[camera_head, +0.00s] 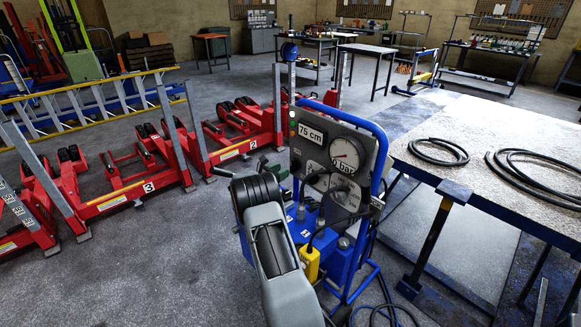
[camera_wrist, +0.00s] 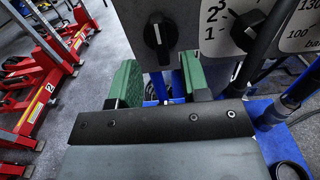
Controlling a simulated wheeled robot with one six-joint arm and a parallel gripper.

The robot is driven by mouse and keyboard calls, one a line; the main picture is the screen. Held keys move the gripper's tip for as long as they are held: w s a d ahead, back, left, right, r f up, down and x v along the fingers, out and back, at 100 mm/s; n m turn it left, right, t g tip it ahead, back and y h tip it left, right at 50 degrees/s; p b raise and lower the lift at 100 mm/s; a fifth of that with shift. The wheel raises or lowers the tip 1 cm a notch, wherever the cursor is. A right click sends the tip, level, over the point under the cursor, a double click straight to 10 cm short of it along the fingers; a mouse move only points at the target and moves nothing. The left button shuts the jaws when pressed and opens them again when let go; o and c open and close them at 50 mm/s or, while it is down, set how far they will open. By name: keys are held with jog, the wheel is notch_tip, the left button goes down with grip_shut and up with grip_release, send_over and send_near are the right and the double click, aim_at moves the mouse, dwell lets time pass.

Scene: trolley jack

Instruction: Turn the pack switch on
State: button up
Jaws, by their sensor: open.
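The blue-framed pack (camera_head: 353,250) stands beside the workbench, with a grey control panel (camera_head: 316,155) showing "75 cm" and a round gauge reading 0 bar. In the wrist view, a black rotary knob (camera_wrist: 157,38) with a white mark pointing roughly up sits on the grey panel; it looks like the pack switch, but its label is not visible. My gripper (camera_wrist: 160,82) is open and empty, its green finger pads below and on either side of the knob, apart from it. In the head view my gripper (camera_head: 258,192) is in front of the panel's lower left and hides part of it.
A second black knob (camera_wrist: 247,32) with numbers 1, 2, 3 is close to the right. A yellow box (camera_head: 310,263) and cables hang at the pack's front. The workbench (camera_head: 470,130) with coiled hoses is right; red lift units (camera_head: 140,185) are left.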

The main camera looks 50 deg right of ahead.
aim_at(291, 166)
jog(key=shift+s+d, duration=0.2)
jog(key=shift+d, duration=2.6)
grip_shut()
